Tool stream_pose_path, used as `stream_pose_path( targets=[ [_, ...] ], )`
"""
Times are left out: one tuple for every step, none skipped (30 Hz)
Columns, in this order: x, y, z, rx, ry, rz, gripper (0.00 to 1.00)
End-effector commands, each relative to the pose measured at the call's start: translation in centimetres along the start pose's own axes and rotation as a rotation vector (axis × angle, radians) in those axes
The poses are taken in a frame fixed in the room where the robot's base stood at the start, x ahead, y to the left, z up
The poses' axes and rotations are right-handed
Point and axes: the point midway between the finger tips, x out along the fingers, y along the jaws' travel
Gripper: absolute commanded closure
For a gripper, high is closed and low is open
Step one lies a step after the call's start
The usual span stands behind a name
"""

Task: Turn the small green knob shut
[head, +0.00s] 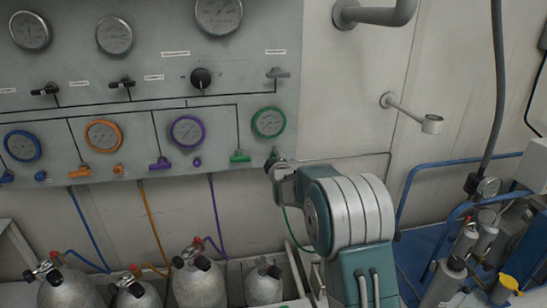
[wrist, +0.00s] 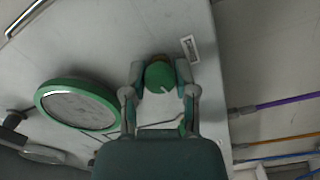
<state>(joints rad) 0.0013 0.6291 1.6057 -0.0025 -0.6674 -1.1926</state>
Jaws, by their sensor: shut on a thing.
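The small green knob (wrist: 160,76) sits on the grey panel between my two fingers in the wrist view. A short pale line marks its face. My gripper (wrist: 160,70) is shut on it, with a finger on each side. In the head view my gripper (head: 273,162) is at the panel's lower right, below the green-rimmed gauge (head: 268,122), and hides the knob. The same gauge shows left of my gripper in the wrist view (wrist: 79,105).
A green lever valve (head: 240,157) is just left of my gripper. Purple (head: 187,131), orange (head: 103,135) and blue (head: 22,146) gauges line the panel. Several cylinders (head: 200,284) stand below. A wall bracket (head: 415,116) juts out at right.

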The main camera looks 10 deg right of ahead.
Motion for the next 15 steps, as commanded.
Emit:
stream_pose_path(
  targets=[
    [-0.04, -0.48, 0.32, 0.043, -0.006, -0.010, 1.00],
    [-0.04, -0.49, 0.32, 0.071, -0.006, -0.010, 1.00],
    [-0.04, -0.51, 0.33, 0.110, -0.007, -0.010, 1.00],
    [-0.04, -0.52, 0.34, 0.138, -0.007, -0.011, 1.00],
    [-0.04, -0.54, 0.35, 0.166, -0.007, -0.011, 1.00],
    [-0.05, -0.56, 0.35, 0.205, -0.008, -0.011, 1.00],
    [-0.05, -0.57, 0.36, 0.233, -0.008, -0.011, 1.00],
    [-0.05, -0.58, 0.36, 0.261, -0.008, -0.011, 1.00],
    [-0.05, -0.60, 0.37, 0.300, -0.009, -0.011, 1.00],
    [-0.05, -0.62, 0.38, 0.328, -0.009, -0.011, 1.00],
    [-0.06, -0.64, 0.38, 0.356, -0.009, -0.012, 1.00],
    [-0.06, -0.65, 0.39, 0.395, -0.010, -0.012, 1.00],
    [-0.06, -0.67, 0.39, 0.423, -0.010, -0.012, 1.00],
    [-0.06, -0.69, 0.40, 0.451, -0.011, -0.012, 1.00],
    [-0.07, -0.71, 0.40, 0.490, -0.011, -0.012, 1.00]
  ],
)
